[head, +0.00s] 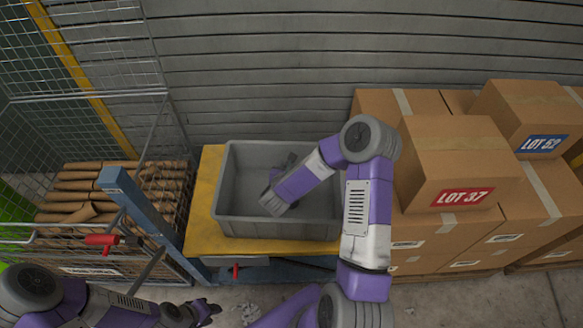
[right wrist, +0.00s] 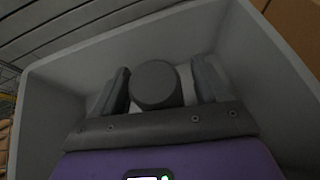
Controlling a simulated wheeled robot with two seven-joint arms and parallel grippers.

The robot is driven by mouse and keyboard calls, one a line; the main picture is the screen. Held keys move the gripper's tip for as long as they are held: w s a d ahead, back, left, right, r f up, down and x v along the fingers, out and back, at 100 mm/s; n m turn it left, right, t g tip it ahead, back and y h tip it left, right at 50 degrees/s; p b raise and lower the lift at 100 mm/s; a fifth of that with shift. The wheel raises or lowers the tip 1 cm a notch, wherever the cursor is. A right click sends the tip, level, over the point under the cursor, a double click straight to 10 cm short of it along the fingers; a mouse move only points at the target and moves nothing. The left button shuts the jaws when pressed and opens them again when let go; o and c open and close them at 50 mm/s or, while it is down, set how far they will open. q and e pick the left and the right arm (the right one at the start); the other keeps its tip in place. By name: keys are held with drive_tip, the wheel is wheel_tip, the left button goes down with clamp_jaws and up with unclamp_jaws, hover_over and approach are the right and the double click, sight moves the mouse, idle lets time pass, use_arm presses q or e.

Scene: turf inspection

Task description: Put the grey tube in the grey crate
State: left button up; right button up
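The grey crate (head: 228,190) is an open bin on a yellow-topped bench in the middle of the head view. Its wall (right wrist: 50,95) also surrounds my gripper in the right wrist view. My right gripper (head: 285,165) is down inside the crate, partly hidden by my own arm. In the right wrist view its two fingers stand on either side of the grey tube (right wrist: 156,85), whose dark round end faces the camera. The fingers look closed on its lighter body. My left gripper (head: 208,312) is low in the head view, apart from the crate, with its fingers spread and empty.
Cardboard boxes (head: 455,165) are stacked close to the right of the crate. A wire cage (head: 100,200) with brown rolls stands at the left. A blue post (head: 145,210) with a red handle stands between cage and bench. A slatted wall (head: 270,75) is behind.

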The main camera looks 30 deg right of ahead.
drive_tip(key=p+v, duration=0.2)
drive_tip(key=v, duration=1)
drive_tip(key=shift+r, duration=0.15)
idle(0.3)
